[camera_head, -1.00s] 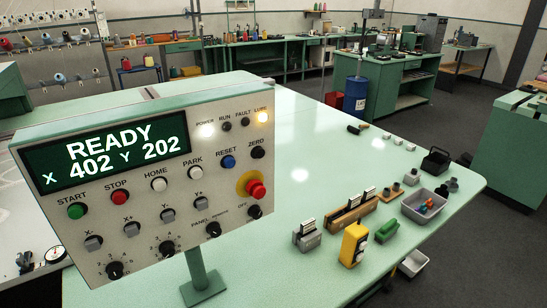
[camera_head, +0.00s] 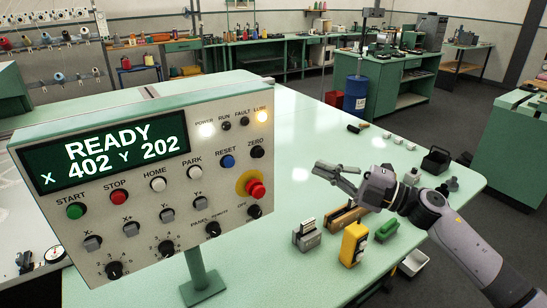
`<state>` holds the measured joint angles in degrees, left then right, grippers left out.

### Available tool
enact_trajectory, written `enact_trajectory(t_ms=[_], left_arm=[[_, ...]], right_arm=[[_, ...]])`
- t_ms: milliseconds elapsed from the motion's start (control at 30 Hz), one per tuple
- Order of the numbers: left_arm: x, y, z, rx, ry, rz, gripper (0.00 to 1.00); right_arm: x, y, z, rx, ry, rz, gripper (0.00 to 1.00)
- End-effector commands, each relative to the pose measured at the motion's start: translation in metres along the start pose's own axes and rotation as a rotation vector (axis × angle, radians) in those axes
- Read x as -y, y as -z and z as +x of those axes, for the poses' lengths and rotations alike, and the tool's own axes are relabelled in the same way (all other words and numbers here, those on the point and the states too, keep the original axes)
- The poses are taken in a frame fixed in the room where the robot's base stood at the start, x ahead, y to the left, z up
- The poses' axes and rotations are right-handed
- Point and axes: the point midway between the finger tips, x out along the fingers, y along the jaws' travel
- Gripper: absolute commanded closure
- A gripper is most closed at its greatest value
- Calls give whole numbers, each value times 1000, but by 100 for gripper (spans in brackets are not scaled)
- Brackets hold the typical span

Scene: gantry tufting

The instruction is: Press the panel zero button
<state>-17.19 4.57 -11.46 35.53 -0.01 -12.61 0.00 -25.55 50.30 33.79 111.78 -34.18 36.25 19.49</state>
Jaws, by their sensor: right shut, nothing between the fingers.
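The control panel (camera_head: 140,225) stands on a green post at the left. Its screen (camera_head: 105,160) reads READY, X 402 Y 202. The black ZERO button (camera_head: 257,152) is at the panel's upper right, below the lit LUBE lamp and above the red emergency stop. My right gripper (camera_head: 338,176) is over the table to the right of the panel, its fingers pointing left toward it. It is shut and empty, apart from the panel and its buttons. My left gripper is not in view.
The red emergency stop (camera_head: 256,189) sticks out below ZERO, and the blue RESET button (camera_head: 228,161) is to its left. A yellow device (camera_head: 353,244) and several small tools stand on the green table (camera_head: 290,130) below my right arm. The table between gripper and panel is clear.

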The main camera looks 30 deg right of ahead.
Motion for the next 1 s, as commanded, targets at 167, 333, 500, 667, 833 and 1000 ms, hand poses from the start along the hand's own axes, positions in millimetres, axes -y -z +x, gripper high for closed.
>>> enact_trajectory(t_ms=[167, 333, 500, 667, 833, 1000], left_arm=[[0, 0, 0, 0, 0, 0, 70], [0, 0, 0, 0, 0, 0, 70], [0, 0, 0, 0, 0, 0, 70], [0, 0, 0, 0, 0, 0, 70], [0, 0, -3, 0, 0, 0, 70], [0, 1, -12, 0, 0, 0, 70]], right_arm=[[-12, 15, -8, -159, 130, -107, 100], [-14, 21, -14, -226, 196, -145, 100], [-14, 22, -15, -237, 207, -150, 100], [-14, 22, -15, -236, 206, -149, 100], [-14, 24, -9, -237, 204, -149, 100], [-11, 30, 13, -238, 204, -150, 100]])
